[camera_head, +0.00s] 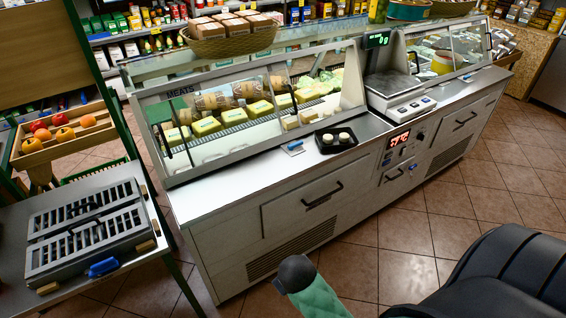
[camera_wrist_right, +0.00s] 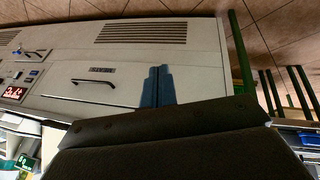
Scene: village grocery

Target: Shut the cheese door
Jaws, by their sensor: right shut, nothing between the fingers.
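The refrigerated display case (camera_head: 250,165) stands in the middle of the head view, with its service side facing me. Its sliding glass doors (camera_head: 222,110) carry a MEATS label at the upper left and dark upright handles. Yellow cheese blocks (camera_head: 207,126) and wrapped rounds show behind them. Which pane is the cheese door, and how far it stands open, I cannot tell. My right gripper (camera_wrist_right: 158,87) shows in the right wrist view, its blue fingers shut and empty, in front of the white cabinet front. My left gripper is not in view.
A black tray (camera_head: 336,140) with two small pale rounds lies on the steel worktop, with a scale (camera_head: 397,95) to its right. Tiled floor (camera_head: 430,215) is clear before the drawers.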

